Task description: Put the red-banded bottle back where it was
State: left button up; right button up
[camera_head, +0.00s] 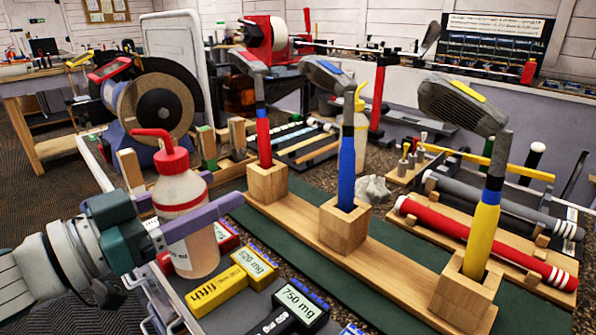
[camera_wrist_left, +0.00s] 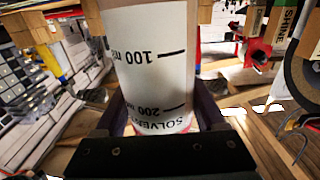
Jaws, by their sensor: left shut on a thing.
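The red-banded bottle (camera_head: 190,246) has a red spout cap, a red band and a pale amber body. In the head view it stands upright at the left. My left gripper (camera_head: 221,189) is shut on it, with purple fingers on either side of its body. My right gripper is not in view.
A wooden rack (camera_head: 318,240) with three upright golf clubs stands to the right. A yellow-capped bottle (camera_head: 360,145) is behind the blue grip. A grinder (camera_head: 150,105) stands behind at the left.

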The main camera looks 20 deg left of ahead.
pick_arm(q)
jog(key=shift+f+b, duration=0.45)
jog(key=shift+f, duration=0.2)
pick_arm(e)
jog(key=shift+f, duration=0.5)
pick_arm(q)
jog(key=o, duration=1.6)
jog(key=shift+c, duration=0.2)
jog(key=shift+r, duration=0.1)
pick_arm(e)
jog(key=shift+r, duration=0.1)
